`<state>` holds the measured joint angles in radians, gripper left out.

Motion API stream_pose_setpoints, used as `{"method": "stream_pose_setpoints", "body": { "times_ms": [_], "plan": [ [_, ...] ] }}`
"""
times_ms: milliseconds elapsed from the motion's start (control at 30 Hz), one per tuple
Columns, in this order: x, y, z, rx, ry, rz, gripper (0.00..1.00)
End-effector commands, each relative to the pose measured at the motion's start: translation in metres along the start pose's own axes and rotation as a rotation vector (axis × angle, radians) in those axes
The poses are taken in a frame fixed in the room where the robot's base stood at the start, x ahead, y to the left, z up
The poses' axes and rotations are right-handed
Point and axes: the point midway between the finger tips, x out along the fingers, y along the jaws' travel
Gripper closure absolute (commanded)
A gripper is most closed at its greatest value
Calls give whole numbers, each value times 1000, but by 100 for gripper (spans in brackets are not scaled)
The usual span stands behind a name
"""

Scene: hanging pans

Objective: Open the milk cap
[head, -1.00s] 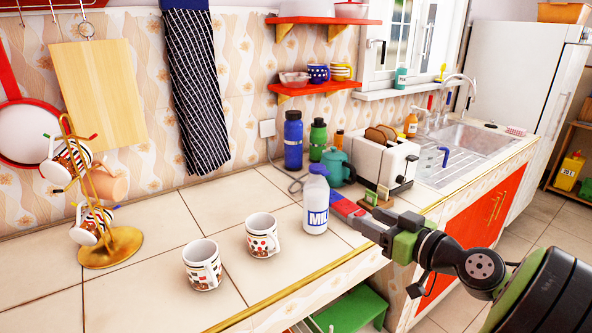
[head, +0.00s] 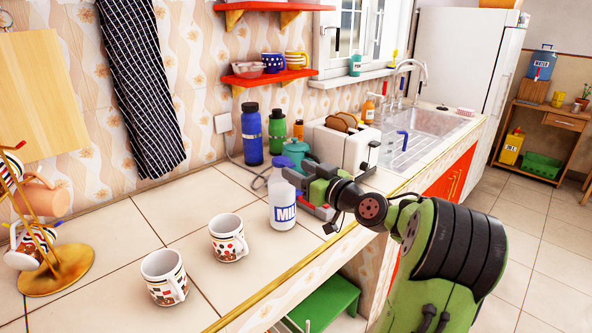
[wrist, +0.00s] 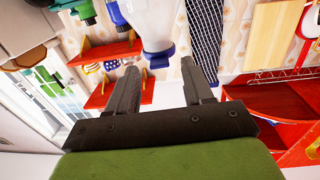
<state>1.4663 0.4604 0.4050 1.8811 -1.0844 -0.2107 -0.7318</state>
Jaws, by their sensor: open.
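The white milk bottle (head: 283,210) stands upright on the tiled counter, its blue "MILK" lettering facing me. In the wrist view, which is upside down, the blue cap (wrist: 158,54) shows between and just beyond the two fingertips (wrist: 160,68). The white bottle body (wrist: 152,20) runs to the frame edge. I see no clear contact between fingers and cap.
Two patterned mugs (head: 228,240) (head: 164,278) stand left of the bottle. Behind are a blue bottle (head: 252,135), a green bottle (head: 278,138), a teal kettle (head: 296,152) and a toaster (head: 345,148). A mug stand (head: 60,270) is at far left.

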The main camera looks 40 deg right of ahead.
Motion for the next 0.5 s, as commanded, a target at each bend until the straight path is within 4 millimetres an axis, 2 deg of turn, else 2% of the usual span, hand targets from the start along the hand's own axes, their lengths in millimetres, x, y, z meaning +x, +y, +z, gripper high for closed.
{"method": "stream_pose_setpoints", "body": {
  "times_ms": [133, 400, 500],
  "plan": [
    [16, 0, 0, 1, 1, 0, 49],
    [18, 0, 0, 1, 0, 2, 49],
    [18, 0, 0, 1, -1, 2, 64]
  ]
}}
